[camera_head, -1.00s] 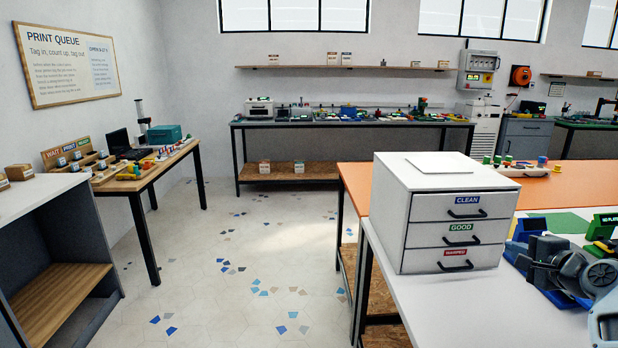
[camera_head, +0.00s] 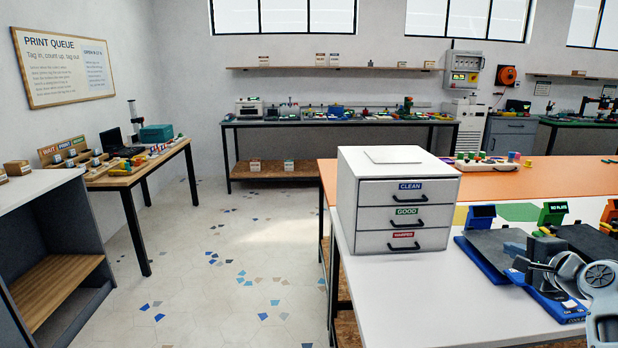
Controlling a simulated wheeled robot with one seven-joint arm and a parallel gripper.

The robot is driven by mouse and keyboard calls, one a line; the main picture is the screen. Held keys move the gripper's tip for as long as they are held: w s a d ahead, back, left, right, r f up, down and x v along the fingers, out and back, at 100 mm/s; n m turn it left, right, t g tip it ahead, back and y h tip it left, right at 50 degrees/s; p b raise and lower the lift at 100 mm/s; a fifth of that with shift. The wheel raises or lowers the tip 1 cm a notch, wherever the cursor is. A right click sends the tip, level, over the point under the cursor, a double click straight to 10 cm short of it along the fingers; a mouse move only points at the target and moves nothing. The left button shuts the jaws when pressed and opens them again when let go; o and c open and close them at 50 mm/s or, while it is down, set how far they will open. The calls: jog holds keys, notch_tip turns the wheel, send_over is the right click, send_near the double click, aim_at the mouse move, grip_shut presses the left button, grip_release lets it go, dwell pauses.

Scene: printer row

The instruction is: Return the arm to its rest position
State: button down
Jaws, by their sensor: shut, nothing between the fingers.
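My gripper (camera_head: 527,265) is at the right edge of the head view, dark grey, with its fingers to the left and shut with nothing between them. It overlaps a blue printer base (camera_head: 487,262) on the white table in the picture, and I cannot tell the gap between them. My white and grey arm (camera_head: 603,278) runs out of the frame at the lower right. Most of the arm is out of view.
A white drawer cabinet (camera_head: 352,215) with CLEAN, GOOD and WARPED drawers, all shut, stands on the white table (camera_head: 420,290) left of my gripper. An orange table (camera_head: 340,172) lies behind. Open floor (camera_head: 215,285) lies left, before a wooden side table (camera_head: 125,180).

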jog(key=s+a+f+n+g+h+b, duration=0.1)
jog(key=s+a+f, duration=0.2)
jog(key=s+f, duration=0.3)
jog(key=s+a+f+n+h+b, duration=0.1)
jog(key=s+a+f, duration=0.2)
jog(key=s+f, duration=0.35)
jog(key=s+a+f+n+b, duration=0.1)
jog(key=s+a+f+n, duration=0.1)
jog(key=s+a+f, duration=0.4)
jog(key=s+a+f+n, duration=0.1)
jog(key=s+f+n, duration=0.15)
jog(key=s, duration=0.55)
jog(key=s+a+r+n+b, duration=0.15)
jog(key=s+a+n, duration=0.3)
jog(key=s, duration=0.75)
jog(key=s+a+r+n+b, duration=0.1)
jog(key=s+a+r+n, duration=0.3)
jog(key=s, duration=0.8)
jog(key=s+a+r+n+t+y+b, duration=0.1)
jog(key=s+a+r+n, duration=0.1)
jog(key=s+r, duration=0.3)
jog(key=shift+s+a+r+n, duration=0.25)
jog(key=shift+s+a+n, duration=0.05)
jog(key=shift+s+a, duration=0.4)
